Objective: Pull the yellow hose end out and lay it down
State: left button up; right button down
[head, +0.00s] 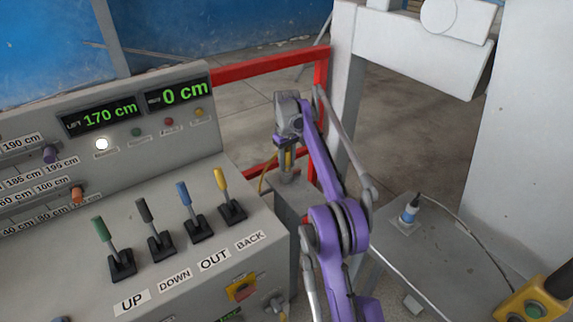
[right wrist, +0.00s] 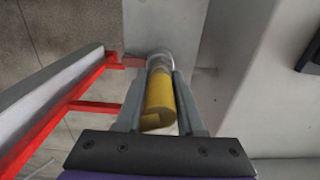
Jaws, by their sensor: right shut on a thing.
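The yellow hose end (right wrist: 159,100) is upright between the two fingers of my right gripper (right wrist: 161,78), which is shut on it. Its far end meets a round silvery fitting (right wrist: 160,58) on a pale grey surface. In the head view my right gripper (head: 288,163) points down behind the control desk. The yellow hose end (head: 289,157) shows as a narrow strip there, above the grey fitting (head: 288,176). A thin yellow hose curves down at its left. Whether the end is still seated in the fitting I cannot tell. My left gripper is not in view.
The control desk (head: 190,262) with several coloured levers fills the left. A red rail (head: 270,77) runs behind my right gripper. A grey table (head: 440,250) at the right bears a blue plug (head: 409,214) and a cable, with bare room around them. A white frame post stands behind my arm.

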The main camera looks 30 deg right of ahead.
aim_at(287, 150)
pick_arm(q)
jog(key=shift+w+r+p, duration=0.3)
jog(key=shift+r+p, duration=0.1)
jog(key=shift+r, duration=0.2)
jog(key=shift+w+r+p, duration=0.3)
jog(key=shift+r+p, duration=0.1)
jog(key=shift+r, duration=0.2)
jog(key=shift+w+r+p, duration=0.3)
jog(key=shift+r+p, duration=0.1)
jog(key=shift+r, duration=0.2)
pick_arm(e)
jog(key=shift+r, duration=2.85)
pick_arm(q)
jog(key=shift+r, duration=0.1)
pick_arm(e)
jog(key=shift+r, duration=0.1)
jog(key=shift+w+r+p, duration=0.1)
jog(key=shift+r+p, duration=0.7)
jog(key=shift+r, duration=1.15)
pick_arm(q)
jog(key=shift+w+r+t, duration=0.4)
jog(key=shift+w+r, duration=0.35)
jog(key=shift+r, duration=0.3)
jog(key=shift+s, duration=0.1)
